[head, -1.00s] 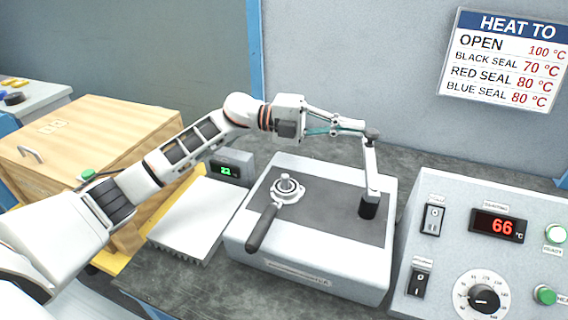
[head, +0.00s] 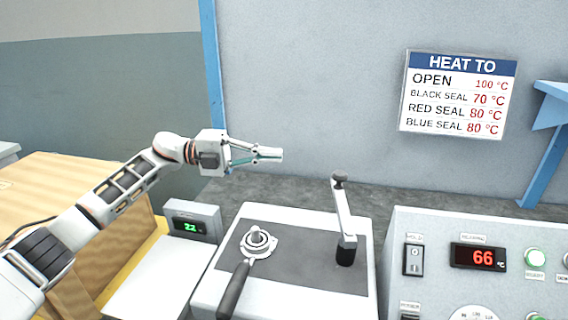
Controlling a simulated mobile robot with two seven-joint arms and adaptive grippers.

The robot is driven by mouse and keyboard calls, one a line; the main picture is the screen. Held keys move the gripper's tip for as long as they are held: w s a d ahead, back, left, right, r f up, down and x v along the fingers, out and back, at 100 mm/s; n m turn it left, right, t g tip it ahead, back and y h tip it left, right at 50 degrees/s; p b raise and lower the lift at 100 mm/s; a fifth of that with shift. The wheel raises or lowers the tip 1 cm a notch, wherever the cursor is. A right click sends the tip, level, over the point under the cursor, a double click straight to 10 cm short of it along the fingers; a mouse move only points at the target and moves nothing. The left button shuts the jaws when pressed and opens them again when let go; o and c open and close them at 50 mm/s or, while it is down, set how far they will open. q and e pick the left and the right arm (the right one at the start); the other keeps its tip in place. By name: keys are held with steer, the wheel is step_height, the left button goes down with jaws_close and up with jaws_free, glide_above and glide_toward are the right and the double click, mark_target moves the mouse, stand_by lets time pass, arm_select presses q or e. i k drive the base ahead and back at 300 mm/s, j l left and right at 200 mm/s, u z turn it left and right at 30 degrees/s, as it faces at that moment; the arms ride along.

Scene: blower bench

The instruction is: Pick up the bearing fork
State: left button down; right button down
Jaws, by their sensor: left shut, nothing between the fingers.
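The bearing fork (head: 236,287) looks like the black-handled tool lying on the light grey heater block (head: 210,285). Its handle points toward the front, and its metal head is at a round metal part (head: 257,241) with a short post. I cannot tell whether the head goes around or only beside that part. My left gripper (head: 276,154) is shut and empty. It is in the air above and behind the block, apart from the fork. My right gripper is not in view.
An upright lever (head: 343,215) with a black base and knob stands on the block's right side. A control panel (head: 480,235) reading 66 °C is at the right. A small box (head: 192,222) shows 22. A wooden box (head: 60,175) stands left. A temperature sign (head: 455,95) hangs behind.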

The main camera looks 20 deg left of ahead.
mark_target(226, 308)
steer(key=k, duration=1.5)
